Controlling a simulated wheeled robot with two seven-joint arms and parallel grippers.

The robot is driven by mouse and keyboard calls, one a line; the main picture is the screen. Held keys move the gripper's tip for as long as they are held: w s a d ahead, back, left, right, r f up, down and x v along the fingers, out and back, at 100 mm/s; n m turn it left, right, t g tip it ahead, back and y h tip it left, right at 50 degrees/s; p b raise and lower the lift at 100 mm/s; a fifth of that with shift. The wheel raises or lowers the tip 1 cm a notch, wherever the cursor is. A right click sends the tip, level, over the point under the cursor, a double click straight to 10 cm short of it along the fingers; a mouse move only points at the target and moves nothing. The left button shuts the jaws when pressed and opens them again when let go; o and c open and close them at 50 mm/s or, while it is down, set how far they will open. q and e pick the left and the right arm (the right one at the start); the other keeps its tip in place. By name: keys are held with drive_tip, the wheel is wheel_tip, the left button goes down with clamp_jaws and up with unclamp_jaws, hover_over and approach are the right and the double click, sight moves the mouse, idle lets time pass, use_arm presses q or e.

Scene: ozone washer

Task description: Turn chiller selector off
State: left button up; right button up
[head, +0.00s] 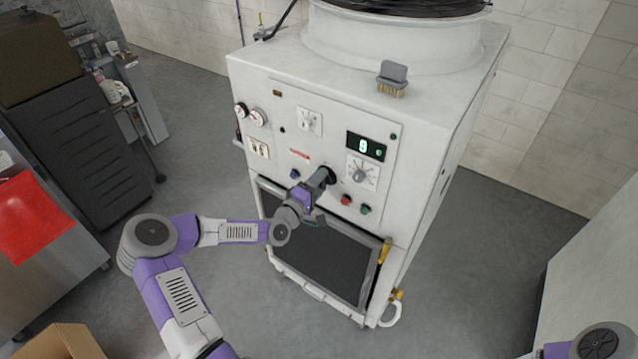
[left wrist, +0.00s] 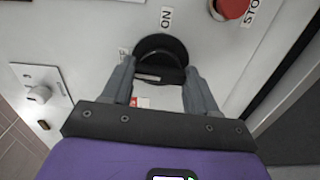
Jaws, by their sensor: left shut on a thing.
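The chiller (head: 290,90) is a white cabinet with a control panel facing me. The black round chiller selector (left wrist: 160,48) sits on its panel, with an "ON" label (left wrist: 166,18) above it in the left wrist view. A partly hidden label (left wrist: 122,52) is to its left, by a fingertip. My left gripper (left wrist: 160,72) is shut on the selector's black grip, one finger on either side. In the head view, my left gripper (head: 318,180) reaches the panel and covers part of the selector. My right gripper is out of view.
A red stop button (left wrist: 231,7) is close by at upper right; red (head: 346,199) and green (head: 365,209) buttons show in the head view. A dial (head: 361,173) and a lit display (head: 366,146) are above.

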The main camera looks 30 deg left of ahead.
use_arm(q)
drive_tip(key=shift+n, duration=0.5)
drive_tip(key=o, duration=1.1)
drive_tip(key=shift+c, duration=0.2)
drive_tip(key=s, duration=0.7)
drive_tip(key=shift+s+a, duration=0.25)
drive_tip(key=shift+s, duration=0.05)
